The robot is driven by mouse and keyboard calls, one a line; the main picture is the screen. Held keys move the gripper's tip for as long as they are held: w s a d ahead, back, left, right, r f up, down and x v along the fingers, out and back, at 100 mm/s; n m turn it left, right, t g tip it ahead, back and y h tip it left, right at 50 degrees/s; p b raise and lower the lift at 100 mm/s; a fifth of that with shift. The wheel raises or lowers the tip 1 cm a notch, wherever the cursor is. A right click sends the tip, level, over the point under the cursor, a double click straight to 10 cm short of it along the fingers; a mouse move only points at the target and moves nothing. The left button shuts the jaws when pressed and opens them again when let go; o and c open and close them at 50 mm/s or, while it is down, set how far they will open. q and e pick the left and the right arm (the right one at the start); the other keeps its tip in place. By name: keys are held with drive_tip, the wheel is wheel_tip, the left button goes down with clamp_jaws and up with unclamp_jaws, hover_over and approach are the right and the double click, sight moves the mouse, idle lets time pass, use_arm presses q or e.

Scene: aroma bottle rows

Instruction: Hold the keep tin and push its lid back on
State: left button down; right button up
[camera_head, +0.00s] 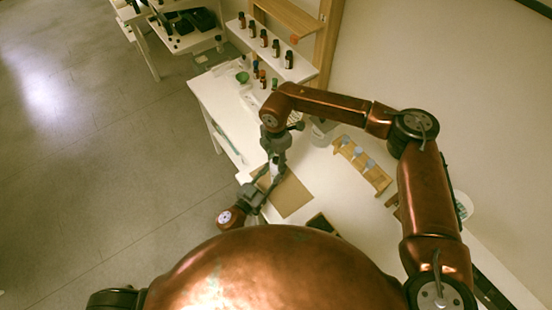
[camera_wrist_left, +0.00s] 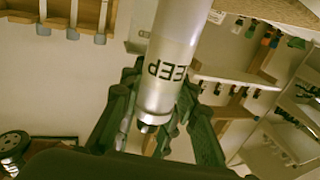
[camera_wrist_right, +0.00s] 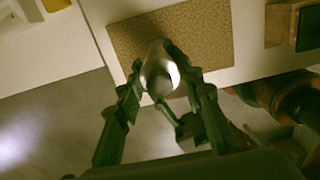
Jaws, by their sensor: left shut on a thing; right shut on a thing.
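The keep tin (camera_wrist_left: 168,72) is a pale silver cylinder with dark letters ending in EEP. My left gripper (camera_wrist_left: 158,105) is shut on the tin, one finger on each side, near its narrow dark end. In the head view the tin (camera_head: 276,171) stands between my right gripper (camera_head: 275,152) above and my left gripper (camera_head: 252,194) below. In the right wrist view my right gripper is shut on a rounded silver end (camera_wrist_right: 157,77), which appears to be the lid. The fingers hide the join, so I cannot tell whether the lid is fully seated.
A brown mat (camera_head: 291,196) lies on the white table (camera_head: 224,98) beneath the grippers. A wooden rack (camera_head: 362,164) with several pale pieces stands to the right. Dark bottles (camera_head: 264,38) line a shelf at the back.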

drive_tip(key=shift+f, duration=0.15)
drive_tip(key=o, duration=0.9)
drive_tip(key=shift+c, duration=0.2)
wheel_tip(320, 180, up, 12)
use_arm(q)
drive_tip(key=c, duration=1.4)
unclamp_jaws()
